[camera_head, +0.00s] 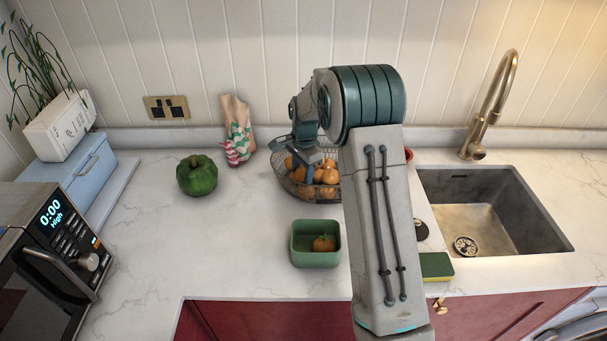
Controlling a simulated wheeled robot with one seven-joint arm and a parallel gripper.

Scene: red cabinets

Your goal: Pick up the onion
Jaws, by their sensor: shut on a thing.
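Several round orange-brown items, which look like onions (329,176), lie in a wire basket (290,187) on the counter. My gripper (306,155) reaches down over the basket's upper left part. It is shut on one of these round items, seemingly an onion, but my arm and the small size hide the exact grip. I cannot tell whether the held item is clear of the others. My arm covers the right side of the basket.
A green box (294,244) with an orange round item (323,243) stands in front of the basket. A green pepper (197,175) and a paper bag (237,128) are to the left. A sink (510,198) and tap (492,105) are right.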

